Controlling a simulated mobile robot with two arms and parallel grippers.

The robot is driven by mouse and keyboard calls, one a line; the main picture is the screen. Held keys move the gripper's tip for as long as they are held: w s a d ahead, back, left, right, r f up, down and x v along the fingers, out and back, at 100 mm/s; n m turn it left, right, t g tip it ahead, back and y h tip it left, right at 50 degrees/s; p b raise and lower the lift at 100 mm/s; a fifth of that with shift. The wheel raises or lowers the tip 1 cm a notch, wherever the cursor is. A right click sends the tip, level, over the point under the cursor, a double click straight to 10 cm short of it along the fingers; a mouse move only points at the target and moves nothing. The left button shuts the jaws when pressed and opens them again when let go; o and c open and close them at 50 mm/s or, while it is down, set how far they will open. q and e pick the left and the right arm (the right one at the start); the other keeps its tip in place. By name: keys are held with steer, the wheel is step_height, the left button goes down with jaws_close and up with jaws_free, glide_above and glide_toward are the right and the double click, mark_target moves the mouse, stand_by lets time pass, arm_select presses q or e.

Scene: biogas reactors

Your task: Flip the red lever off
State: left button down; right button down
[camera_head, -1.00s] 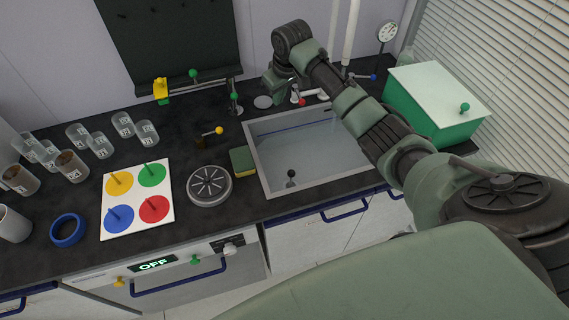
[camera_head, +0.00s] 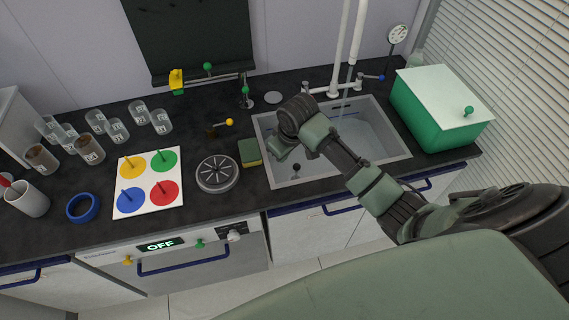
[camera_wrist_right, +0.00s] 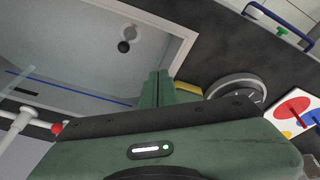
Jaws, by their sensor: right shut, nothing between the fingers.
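The red lever's round tip (camera_wrist_right: 57,128) shows at the left of the right wrist view, beside the white tap pipe (camera_wrist_right: 17,125). In the head view I cannot make the red lever out; my right arm passes close to that spot. The white tap (camera_head: 334,90) stands behind the sink. My right gripper (camera_head: 281,152) hangs over the sink's left edge, close to the sponge and apart from the tap. In the right wrist view its fingers (camera_wrist_right: 157,88) are together and empty. My left gripper is not in view.
The sink (camera_head: 375,135) lies under my right arm. A blue-tipped lever (camera_head: 372,77) is right of the tap. A sponge (camera_head: 250,153) and a round grey disc (camera_head: 217,174) lie left of the sink. A green box (camera_head: 435,115) stands to its right.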

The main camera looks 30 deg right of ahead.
steer(key=shift+s+a+f, duration=0.2)
steer(key=shift+s+a, duration=0.05)
steer(key=shift+s, duration=0.3)
steer(key=shift+s+a+f, duration=0.2)
steer(key=shift+s+a, duration=0.05)
steer(key=shift+s, duration=0.25)
